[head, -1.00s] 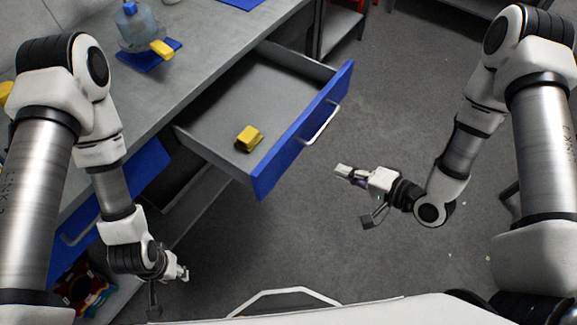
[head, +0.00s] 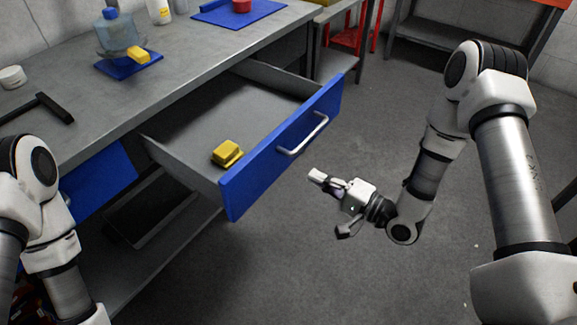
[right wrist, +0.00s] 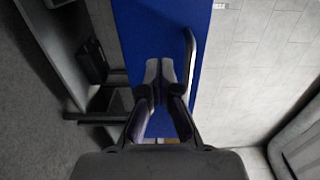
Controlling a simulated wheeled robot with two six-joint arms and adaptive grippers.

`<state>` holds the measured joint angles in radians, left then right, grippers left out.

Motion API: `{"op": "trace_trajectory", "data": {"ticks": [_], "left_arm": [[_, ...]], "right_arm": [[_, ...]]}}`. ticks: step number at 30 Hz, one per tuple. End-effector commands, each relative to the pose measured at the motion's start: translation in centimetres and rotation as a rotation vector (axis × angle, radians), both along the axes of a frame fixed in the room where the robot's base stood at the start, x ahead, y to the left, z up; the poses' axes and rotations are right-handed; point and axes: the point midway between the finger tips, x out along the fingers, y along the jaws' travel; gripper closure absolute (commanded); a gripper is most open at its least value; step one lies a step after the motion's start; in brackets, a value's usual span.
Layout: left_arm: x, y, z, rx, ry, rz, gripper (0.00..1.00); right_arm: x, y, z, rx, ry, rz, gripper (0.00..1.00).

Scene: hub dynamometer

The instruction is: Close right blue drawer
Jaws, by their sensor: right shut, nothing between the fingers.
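The right blue drawer (head: 282,150) is pulled well out of the grey workbench (head: 75,128). Its blue front has a silver bar handle (head: 303,135). A yellow block (head: 227,153) lies inside, near the front left corner. My right gripper (head: 322,178) is in front of the drawer, close to the handle's near end, with its fingers together and empty. In the right wrist view, the fingers (right wrist: 160,72) point at the blue front (right wrist: 148,30), with the handle (right wrist: 189,60) to their right. Contact with the front cannot be told. My left gripper is out of the head view.
On the bench are a jug (head: 116,35) and yellow item (head: 138,56) on a blue mat, and a hammer (head: 42,108). Another blue drawer front (head: 100,180) is at left, shut. A red stool (head: 352,38) stands behind. Floor before the drawer is clear.

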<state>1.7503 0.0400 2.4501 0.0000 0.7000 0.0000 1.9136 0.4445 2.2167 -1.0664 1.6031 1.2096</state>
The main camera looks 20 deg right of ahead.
Motion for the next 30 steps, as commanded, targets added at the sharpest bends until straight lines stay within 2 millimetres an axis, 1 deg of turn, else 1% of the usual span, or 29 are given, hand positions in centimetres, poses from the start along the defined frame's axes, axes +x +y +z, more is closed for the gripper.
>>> {"op": "trace_trajectory", "data": {"ticks": [1, 6, 9, 12, 15, 26, 30], "left_arm": [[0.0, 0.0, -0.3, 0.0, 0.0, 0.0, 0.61], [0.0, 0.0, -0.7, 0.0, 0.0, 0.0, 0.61], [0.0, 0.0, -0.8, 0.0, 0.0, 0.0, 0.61], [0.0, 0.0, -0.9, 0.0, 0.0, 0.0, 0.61], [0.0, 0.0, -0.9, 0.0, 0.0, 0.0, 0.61], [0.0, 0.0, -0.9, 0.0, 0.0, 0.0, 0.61], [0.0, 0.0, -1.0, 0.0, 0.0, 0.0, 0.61]], "right_arm": [[0.9, 0.8, -0.1, -0.004, -0.004, 0.006, 1.0], [3.7, 3.1, -0.1, -0.003, -0.004, 0.005, 1.0], [5.2, 4.1, -0.1, -0.003, -0.004, 0.003, 1.0], [6.1, 4.8, -0.1, -0.002, -0.002, 0.001, 1.0], [6.6, 5.1, 0.0, 0.0, -0.001, 0.0, 1.0], [6.7, 5.2, 0.0, -0.001, -0.001, -0.001, 1.0], [7.2, 5.3, 0.0, 0.0, -0.001, -0.001, 1.0]]}}
